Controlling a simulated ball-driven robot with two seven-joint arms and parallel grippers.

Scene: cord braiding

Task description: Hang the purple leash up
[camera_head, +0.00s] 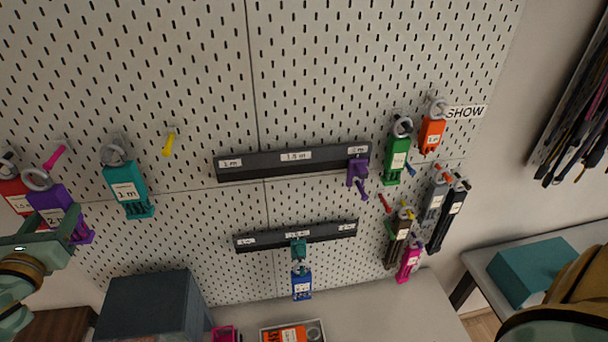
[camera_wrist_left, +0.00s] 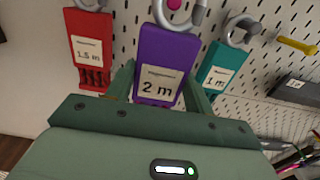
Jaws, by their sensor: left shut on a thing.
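The purple leash (camera_head: 62,205), labelled 2 m, is at the left of the pegboard with its grey ring (camera_head: 37,180) at the top. In the left wrist view the purple leash (camera_wrist_left: 164,60) stands upright between the fingers of my left gripper (camera_wrist_left: 160,92), which is shut on it. A pink peg (camera_head: 55,155) is just above and right of the ring. In the wrist view the pink peg's end (camera_wrist_left: 174,4) shows inside the ring's outline; I cannot tell whether the peg passes through it. My right gripper is out of view.
A red leash (camera_head: 17,197) hangs close on the left, and a teal leash (camera_head: 127,190) on the right. A yellow peg (camera_head: 169,140) is bare. Black labelled rails (camera_head: 230,171) cross the middle. A dark box (camera_head: 145,305) stands below.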

